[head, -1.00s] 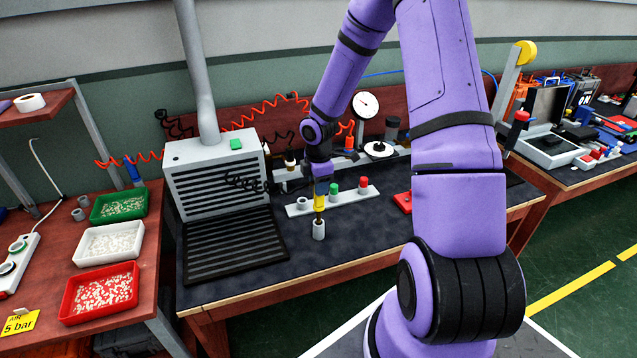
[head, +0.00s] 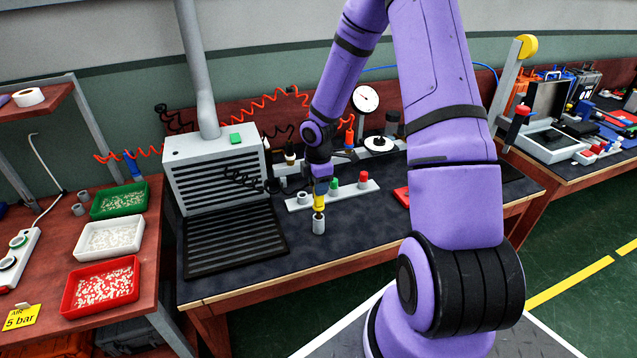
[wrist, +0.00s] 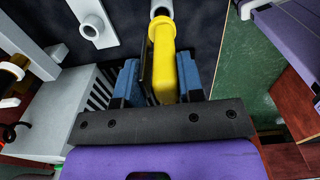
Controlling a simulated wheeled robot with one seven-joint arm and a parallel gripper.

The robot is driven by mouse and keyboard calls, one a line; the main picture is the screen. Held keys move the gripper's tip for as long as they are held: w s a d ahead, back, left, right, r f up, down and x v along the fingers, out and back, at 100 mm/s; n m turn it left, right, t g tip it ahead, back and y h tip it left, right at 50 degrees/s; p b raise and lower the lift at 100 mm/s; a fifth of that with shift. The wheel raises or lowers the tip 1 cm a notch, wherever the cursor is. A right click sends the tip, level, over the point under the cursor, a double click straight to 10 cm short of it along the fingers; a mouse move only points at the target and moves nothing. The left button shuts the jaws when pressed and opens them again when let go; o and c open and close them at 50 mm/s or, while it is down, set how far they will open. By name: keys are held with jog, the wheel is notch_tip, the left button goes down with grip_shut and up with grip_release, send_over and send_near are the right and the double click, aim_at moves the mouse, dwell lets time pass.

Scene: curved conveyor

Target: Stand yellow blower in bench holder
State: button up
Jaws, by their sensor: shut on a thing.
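The yellow blower (head: 319,201) hangs roughly upright below my gripper (head: 321,186), nozzle down. A grey cylindrical cup (head: 318,226), which looks like the bench holder, stands on the dark bench mat directly below it. The lower end of the blower meets the cup's mouth; how deep the tip sits inside cannot be told. In the wrist view my gripper's blue fingers (wrist: 159,82) are shut on the yellow blower (wrist: 164,55), one on each side. The cup's rim (wrist: 160,7) shows just beyond the blower, partly covered by it.
A grey vented fume box (head: 215,170) with a black grille (head: 235,240) stands to the left. A red block (head: 401,195) lies right. The mat's front is clear.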

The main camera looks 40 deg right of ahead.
jog(key=shift+f, duration=1.95)
jog(key=o, duration=0.8)
notch_tip(320, 180, up, 11)
jog(key=shift+f, duration=0.1)
dwell(0.4)
jog(key=s+a+r+m+t+h, duration=0.1)
jog(key=s+a+r+m, duration=0.3)
jog(key=r, duration=0.5)
jog(key=s+a+r+m+t, duration=0.1)
jog(key=s+a+r+m, duration=0.2)
jog(key=s+r, duration=0.5)
jog(key=s+a+r+m+t+h, duration=0.1)
jog(key=s+a+r+m, duration=0.25)
jog(key=r, duration=0.65)
jog(key=s+a+r+m, duration=0.1)
jog(key=s, duration=0.2)
jog(key=s+r+m+t+y, duration=0.1)
jog(key=s+m, duration=0.1)
jog(key=s, duration=0.2)
jog(key=s+a+r+m+t+y, duration=0.1)
jog(key=s+r, duration=0.1)
jog(key=s, duration=0.2)
jog(key=shift+s+a+r, duration=0.1)
jog(key=shift+s+a, duration=0.05)
jog(key=shift+a, duration=0.2)
